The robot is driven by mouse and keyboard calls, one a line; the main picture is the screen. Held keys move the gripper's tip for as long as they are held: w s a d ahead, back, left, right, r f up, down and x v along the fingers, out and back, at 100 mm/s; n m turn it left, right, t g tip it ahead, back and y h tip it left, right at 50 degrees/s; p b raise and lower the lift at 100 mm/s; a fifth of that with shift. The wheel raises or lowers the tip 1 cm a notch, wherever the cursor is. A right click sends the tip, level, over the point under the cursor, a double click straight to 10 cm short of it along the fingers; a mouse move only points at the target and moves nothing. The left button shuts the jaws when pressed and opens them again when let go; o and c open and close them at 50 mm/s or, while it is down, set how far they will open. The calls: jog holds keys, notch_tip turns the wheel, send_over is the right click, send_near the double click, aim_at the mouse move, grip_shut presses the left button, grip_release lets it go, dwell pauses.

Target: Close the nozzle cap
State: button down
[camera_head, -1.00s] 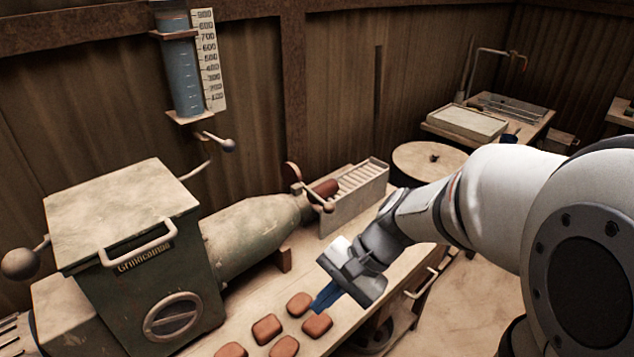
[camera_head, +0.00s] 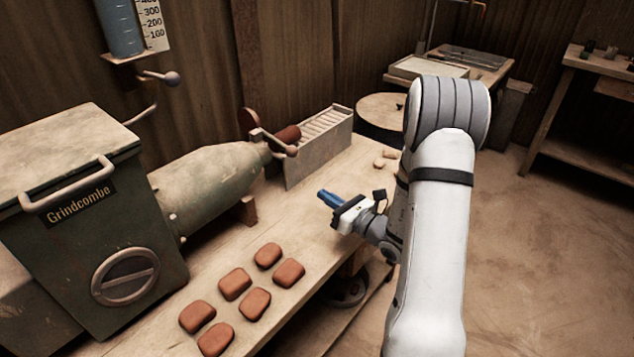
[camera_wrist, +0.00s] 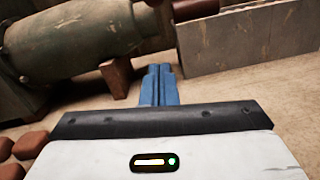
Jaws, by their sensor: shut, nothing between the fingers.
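The press's green tapered barrel (camera_head: 215,180) ends in a nozzle (camera_head: 262,152). A reddish-brown round cap (camera_head: 248,120) stands up above the nozzle end, clear of the mouth. A ball-ended handle (camera_head: 290,150) sits beside it. A reddish clay roll (camera_head: 288,134) shows at the mouth. My gripper (camera_head: 328,197) has its blue fingers together and empty. It is over the front part of the bench, right of and nearer than the nozzle, touching nothing visible. In the wrist view, the fingers (camera_wrist: 160,75) point towards the barrel's nozzle end, which is cut off at the top.
Several clay blocks (camera_head: 234,284) lie on the bench (camera_head: 290,215) in front. A grey slatted rack (camera_head: 318,150) stands right of the nozzle. A wooden foot (camera_head: 246,210) supports the barrel. A lever with a ball (camera_head: 170,78) sticks out above. The bench between gripper and barrel is clear.

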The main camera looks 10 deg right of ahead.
jog(key=w+a+r+p, duration=0.1)
jog(key=w+a+r, duration=0.3)
jog(key=w, duration=0.4)
jog(key=shift+w+a+r, duration=0.3)
jog(key=shift+a, duration=0.3)
